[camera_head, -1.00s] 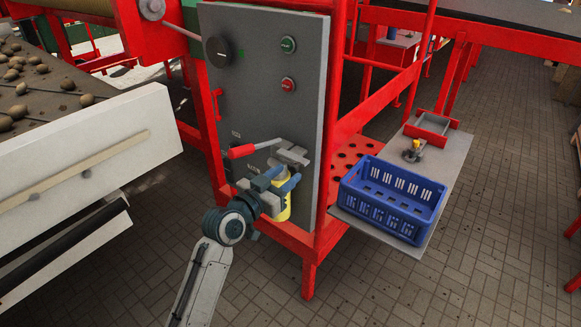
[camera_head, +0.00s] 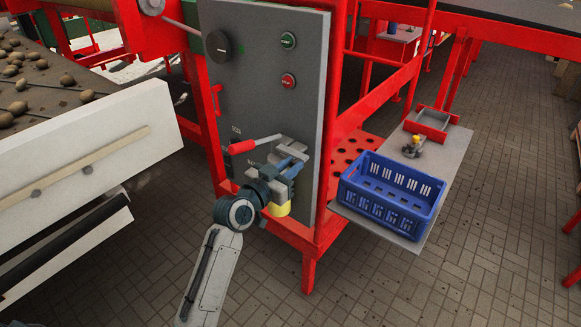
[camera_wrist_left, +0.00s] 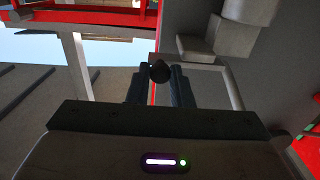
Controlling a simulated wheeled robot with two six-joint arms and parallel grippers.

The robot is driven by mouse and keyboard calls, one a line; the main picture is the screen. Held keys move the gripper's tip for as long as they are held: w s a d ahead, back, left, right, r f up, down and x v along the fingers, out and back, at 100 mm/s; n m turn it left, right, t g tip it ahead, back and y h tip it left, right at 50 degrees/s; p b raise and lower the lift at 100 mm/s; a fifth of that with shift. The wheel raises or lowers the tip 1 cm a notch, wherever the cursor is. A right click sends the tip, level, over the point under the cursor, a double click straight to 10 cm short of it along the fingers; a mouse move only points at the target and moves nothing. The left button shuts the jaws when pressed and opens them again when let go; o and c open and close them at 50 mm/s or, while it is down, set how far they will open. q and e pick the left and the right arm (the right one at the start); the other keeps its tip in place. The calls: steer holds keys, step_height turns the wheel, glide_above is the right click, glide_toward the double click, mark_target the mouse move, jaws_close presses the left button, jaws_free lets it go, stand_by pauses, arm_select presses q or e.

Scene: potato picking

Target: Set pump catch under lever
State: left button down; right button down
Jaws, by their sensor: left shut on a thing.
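The pump lever, with its red handle (camera_head: 243,147), sticks out to the left from the grey pump body (camera_head: 290,149) on the upright grey panel. A yellow cylinder (camera_head: 279,209) shows below the pump, partly covered by my gripper. My left gripper (camera_head: 293,171) is in front of the pump, below and right of the red handle. In the left wrist view its two dark fingers (camera_wrist_left: 160,80) are shut on a small dark knob (camera_wrist_left: 160,72). A thin grey bar (camera_wrist_left: 205,68) runs right from the knob. I cannot tell whether the knob belongs to the catch. My right gripper is out of view.
The panel (camera_head: 265,85) carries a black dial (camera_head: 217,47), a green button (camera_head: 288,40) and a red button (camera_head: 288,80). Right of it, a blue crate (camera_head: 395,195) stands on a grey shelf (camera_head: 450,155). A white-sided potato conveyor (camera_head: 80,150) stands at left.

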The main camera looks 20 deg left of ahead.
arm_select(q)
steer(key=a, duration=0.1)
steer(key=w+a+b, duration=0.1)
steer(key=a, duration=0.2)
steer(key=shift+w+a, duration=0.15)
steer(key=shift+w, duration=0.15)
steer(key=c, duration=1.6)
jaws_free()
steer(key=shift+r, duration=0.1)
steer(key=shift+o, duration=1.4)
steer(key=shift+a, duration=0.2)
steer(key=shift+s+b, duration=0.1)
steer(key=shift+b, duration=0.2)
steer(key=b, duration=0.2)
glide_toward(285, 152)
steer(key=shift+v, duration=2.45)
